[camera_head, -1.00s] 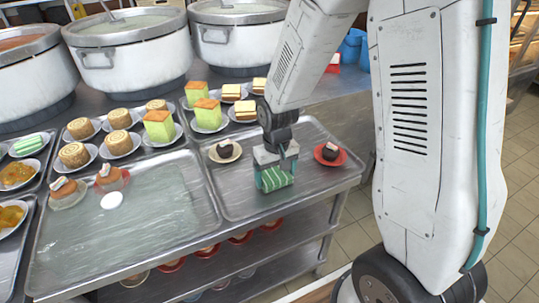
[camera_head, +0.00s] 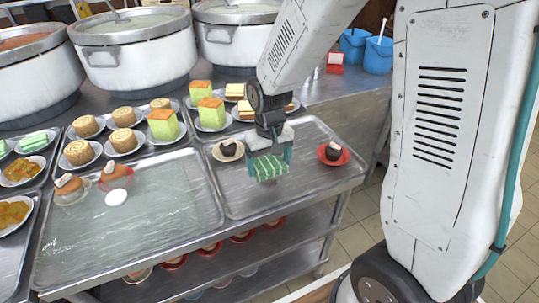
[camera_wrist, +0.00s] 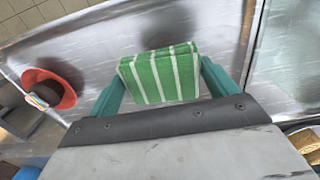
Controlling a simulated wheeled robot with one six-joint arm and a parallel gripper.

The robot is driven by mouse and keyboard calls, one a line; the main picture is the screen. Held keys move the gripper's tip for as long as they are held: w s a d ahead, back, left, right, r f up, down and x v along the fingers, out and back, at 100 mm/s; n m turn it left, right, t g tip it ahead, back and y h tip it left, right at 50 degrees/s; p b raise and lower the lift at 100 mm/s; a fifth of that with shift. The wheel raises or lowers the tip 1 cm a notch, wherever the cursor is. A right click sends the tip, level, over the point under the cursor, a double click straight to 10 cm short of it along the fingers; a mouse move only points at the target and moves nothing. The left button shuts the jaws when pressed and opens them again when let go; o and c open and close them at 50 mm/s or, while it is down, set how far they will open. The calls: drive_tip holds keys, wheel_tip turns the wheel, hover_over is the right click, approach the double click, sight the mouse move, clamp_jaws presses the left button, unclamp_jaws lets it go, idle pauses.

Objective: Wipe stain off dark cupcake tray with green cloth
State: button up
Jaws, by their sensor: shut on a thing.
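My gripper (camera_head: 269,163) is shut on the green cloth (camera_head: 268,170), a folded, white-striped pad. It is over the middle of the dark cupcake tray (camera_head: 238,203); I cannot tell whether the cloth touches the metal. In the wrist view the cloth (camera_wrist: 160,75) sits between both teal fingers. A dark smudge (camera_wrist: 166,36) shows on the tray just beyond it, either the stain or a shadow. One dark cupcake (camera_head: 228,147) sits on a pale plate left of my gripper. Another dark cupcake (camera_head: 332,151) sits on a red plate (camera_head: 343,158) to the right.
The left tray (camera_head: 130,245) holds orange-brown cakes (camera_head: 115,173) and a white round item (camera_head: 116,197). Plates of rolls and green cakes (camera_head: 163,125) stand behind. Large stockpots (camera_head: 135,60) line the back. Blue buckets (camera_head: 378,55) stand at back right. The tray's front is clear.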

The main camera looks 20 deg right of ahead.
drive_tip(key=shift+r, duration=1.35)
